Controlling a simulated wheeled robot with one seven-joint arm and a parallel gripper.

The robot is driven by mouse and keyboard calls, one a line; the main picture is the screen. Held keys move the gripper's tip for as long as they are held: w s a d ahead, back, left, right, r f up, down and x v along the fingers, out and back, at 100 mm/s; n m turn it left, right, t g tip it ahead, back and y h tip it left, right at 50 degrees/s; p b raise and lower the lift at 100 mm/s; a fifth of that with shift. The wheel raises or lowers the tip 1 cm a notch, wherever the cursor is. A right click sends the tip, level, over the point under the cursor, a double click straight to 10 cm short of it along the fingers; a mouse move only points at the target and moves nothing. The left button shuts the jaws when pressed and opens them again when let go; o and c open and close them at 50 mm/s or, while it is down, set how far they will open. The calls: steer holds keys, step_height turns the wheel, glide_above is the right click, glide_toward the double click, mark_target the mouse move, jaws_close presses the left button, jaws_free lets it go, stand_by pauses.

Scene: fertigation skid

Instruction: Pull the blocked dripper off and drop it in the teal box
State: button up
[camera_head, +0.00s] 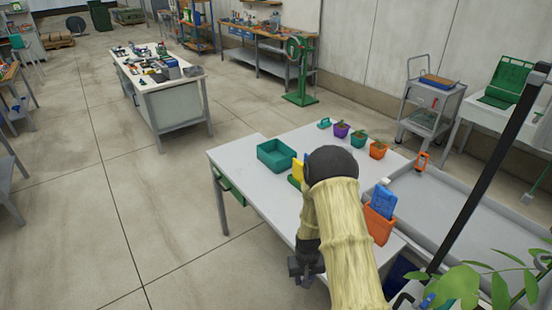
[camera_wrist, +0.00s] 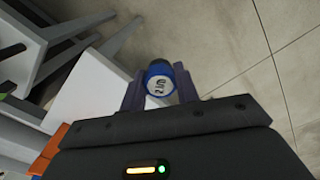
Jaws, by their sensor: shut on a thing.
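The teal box (camera_head: 262,160) stands open on the white table, left of my arm in the head view. It looks empty. In the wrist view my gripper (camera_wrist: 158,84) is shut on a small round dripper (camera_wrist: 159,86) with a blue rim, a dark body and a pale, marked face. One finger lies on each side of it. Pale floor and part of a white tabletop show behind it. In the head view my sleeved arm reaches over the table's near side, and the dripper cannot be made out there.
Small purple, teal and orange pots (camera_head: 359,137) line the table's back edge. A yellow item (camera_head: 297,170) stands right of the box, partly behind my arm. An orange holder with a blue item (camera_head: 381,208) is right of my arm. Leafy plants are at lower right.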

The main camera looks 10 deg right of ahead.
steer(key=s+f, duration=0.3)
steer(key=f, duration=1)
steer(key=shift+s, duration=0.35)
steer(key=shift+f, duration=0.1)
